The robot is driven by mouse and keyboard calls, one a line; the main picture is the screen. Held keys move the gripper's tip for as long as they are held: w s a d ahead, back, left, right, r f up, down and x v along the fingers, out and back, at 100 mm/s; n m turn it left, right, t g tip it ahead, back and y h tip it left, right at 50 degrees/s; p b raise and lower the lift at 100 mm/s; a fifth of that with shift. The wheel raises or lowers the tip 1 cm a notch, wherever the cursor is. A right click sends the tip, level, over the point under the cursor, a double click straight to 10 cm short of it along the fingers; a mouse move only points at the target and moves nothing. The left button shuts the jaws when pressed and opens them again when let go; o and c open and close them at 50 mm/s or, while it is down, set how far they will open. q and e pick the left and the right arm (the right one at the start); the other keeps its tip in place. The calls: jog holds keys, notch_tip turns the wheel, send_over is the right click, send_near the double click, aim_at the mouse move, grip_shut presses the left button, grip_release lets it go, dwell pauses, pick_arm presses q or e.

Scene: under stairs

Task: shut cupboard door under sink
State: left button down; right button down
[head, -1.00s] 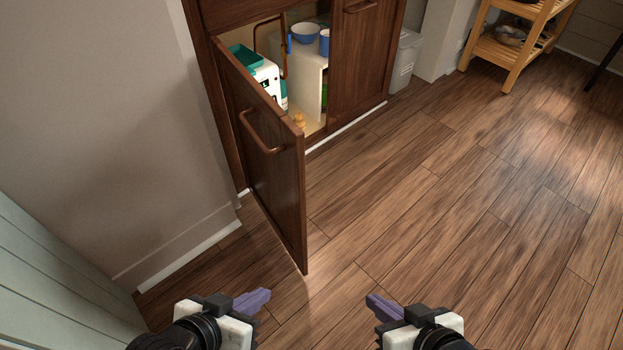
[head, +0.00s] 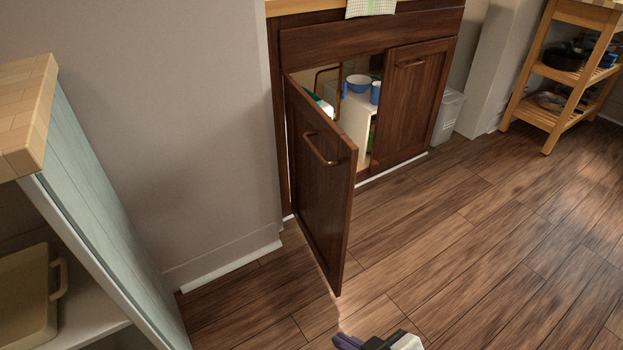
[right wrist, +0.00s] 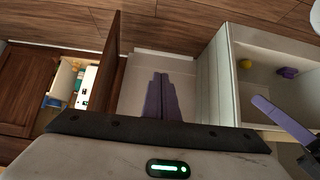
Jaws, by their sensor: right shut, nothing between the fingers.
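The left cupboard door (head: 318,200) is dark brown with a copper handle (head: 322,149). It stands wide open, jutting from the cupboard under the sink. The right door (head: 412,105) is shut. In the right wrist view the open door (right wrist: 112,62) shows nearly edge-on. My right gripper (head: 348,341) shows at the bottom edge of the head view, in front of the door and apart from it. The right wrist view shows its purple fingers (right wrist: 160,98) together and empty. A purple finger of my left gripper (right wrist: 280,118) shows there at the right; its jaw opening is unclear.
Blue bowl (head: 358,84) and blue mug (head: 375,92) sit inside the cupboard. A shelf unit (head: 100,215) with a wooden top stands at left. A grey bin (head: 447,116) and a wooden rack (head: 546,85) stand at right. The floor (head: 470,240) right of the door is clear.

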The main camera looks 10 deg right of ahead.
aim_at(344, 171)
jog(key=w+d+r+n+t+h+b, duration=0.1)
jog(key=w+r+n+t+h, duration=0.1)
jog(key=w+r+n+t, duration=0.45)
jog(key=w+d+r+n+t+h, duration=0.25)
jog(key=w+r+n, duration=0.45)
jog(key=w+r, duration=0.45)
pick_arm(q)
jog(key=shift+w+d+r+m+h+b, duration=0.15)
jog(key=shift+w+d+r+h+b, duration=0.2)
jog(key=shift+d+b, duration=0.25)
jog(key=shift+w+d+r+m+h+b, duration=0.2)
jog(key=shift+w+d+b, duration=0.25)
jog(key=shift+b, duration=0.25)
pick_arm(e)
jog(key=shift+m+t, duration=0.25)
jog(key=shift+t, duration=0.05)
jog(key=shift+w+d+f, duration=0.15)
jog(key=shift+w+d, duration=0.45)
jog(key=shift+w, duration=1.15)
jog(key=shift+w+d+f, duration=0.2)
jog(key=shift+w+d, duration=0.45)
jog(key=shift+w, duration=1.1)
jog(key=shift+w+d+f, duration=0.15)
jog(key=shift+w+d, duration=0.45)
jog(key=shift+w, duration=1.15)
pick_arm(q)
jog(key=shift+s, duration=0.2)
